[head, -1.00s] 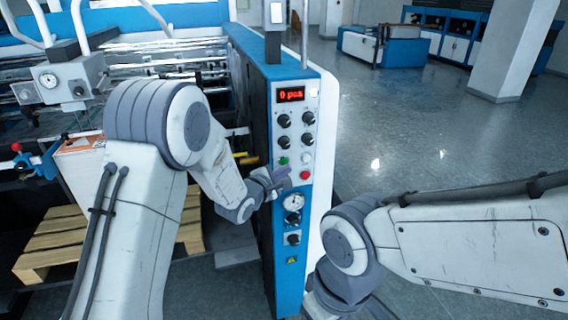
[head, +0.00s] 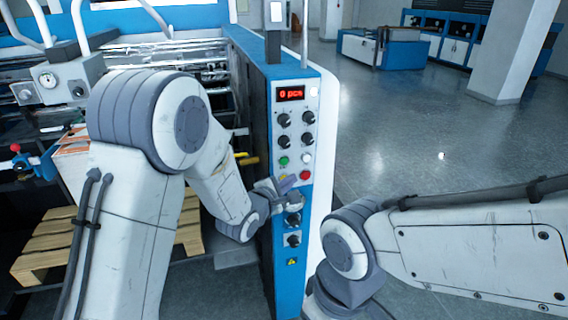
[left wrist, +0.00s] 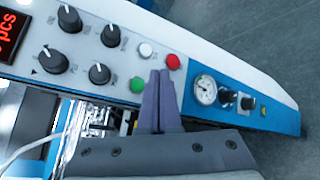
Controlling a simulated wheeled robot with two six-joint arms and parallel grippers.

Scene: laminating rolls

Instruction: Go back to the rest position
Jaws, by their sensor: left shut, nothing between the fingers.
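My left gripper (head: 287,185) is in front of the control panel (head: 312,150) of the blue and white machine, just below the button row. In the left wrist view its two grey fingers (left wrist: 159,80) are together and hold nothing. Their tips appear between the green button (left wrist: 137,85) and the red button (left wrist: 173,62); I cannot tell whether they touch the panel. The pressure gauge shows in the left wrist view (left wrist: 204,90), but my gripper covers most of it in the head view. My right arm comes in from the right; its gripper is out of view.
The panel has a red display (head: 290,93) reading "0 pcs" and several black knobs (head: 283,120). A wooden pallet (head: 50,245) lies at the lower left. Open grey floor (head: 420,150) stretches to the right, with a white pillar (head: 512,50) and blue cabinets (head: 385,48) behind.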

